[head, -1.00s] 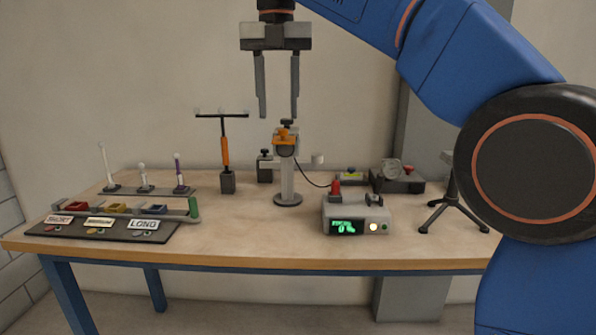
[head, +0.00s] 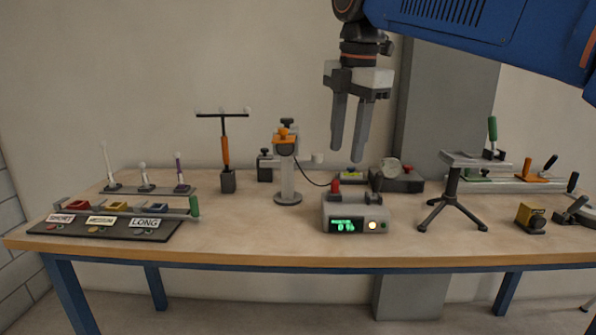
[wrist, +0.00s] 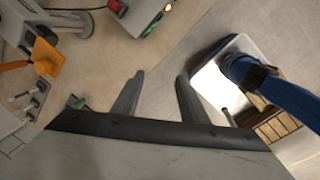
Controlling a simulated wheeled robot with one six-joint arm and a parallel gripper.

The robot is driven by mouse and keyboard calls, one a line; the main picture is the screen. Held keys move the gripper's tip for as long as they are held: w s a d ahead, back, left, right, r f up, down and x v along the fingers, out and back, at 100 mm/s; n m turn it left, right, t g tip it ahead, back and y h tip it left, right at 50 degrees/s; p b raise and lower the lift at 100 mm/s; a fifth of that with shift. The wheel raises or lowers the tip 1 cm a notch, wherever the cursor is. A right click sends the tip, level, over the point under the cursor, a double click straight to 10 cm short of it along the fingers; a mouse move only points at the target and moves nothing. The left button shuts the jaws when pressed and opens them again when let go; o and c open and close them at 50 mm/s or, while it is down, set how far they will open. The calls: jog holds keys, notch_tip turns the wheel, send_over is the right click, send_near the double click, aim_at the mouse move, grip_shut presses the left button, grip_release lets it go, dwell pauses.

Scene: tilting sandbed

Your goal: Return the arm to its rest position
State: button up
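My gripper (head: 351,130) hangs in the air above the workbench (head: 260,258), over the small control box (head: 355,217) with the green display. Its two fingers point down and stand apart with nothing between them. In the wrist view the fingers (wrist: 155,97) also show apart and empty, with pale floor between and beyond them. My blue arm crosses the upper right of the head view. The gripper touches nothing.
The bench holds a clamp stand (head: 287,165), an orange-handled T-shaped tool (head: 225,150), a labelled tray (head: 105,228) at left, and a tripod stand (head: 455,190) at right. A yellow block (head: 530,218) lies near the right. The air around the gripper is clear.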

jog(key=s+d+f+m+t, duration=0.1)
jog(key=s+d+f+m, duration=0.5)
jog(key=f, duration=0.5)
jog(key=s+d+f+m+t, duration=0.1)
jog(key=s+d+f+m, duration=0.6)
jog(key=f+m, duration=0.3)
jog(key=s+d+f+m+t, duration=0.1)
jog(key=s+d+f+m, duration=0.5)
jog(key=f, duration=0.5)
jog(key=shift+s+d+f+m+h, duration=0.2)
jog(key=shift+s+f+m+h, duration=0.3)
jog(key=shift+m, duration=0.7)
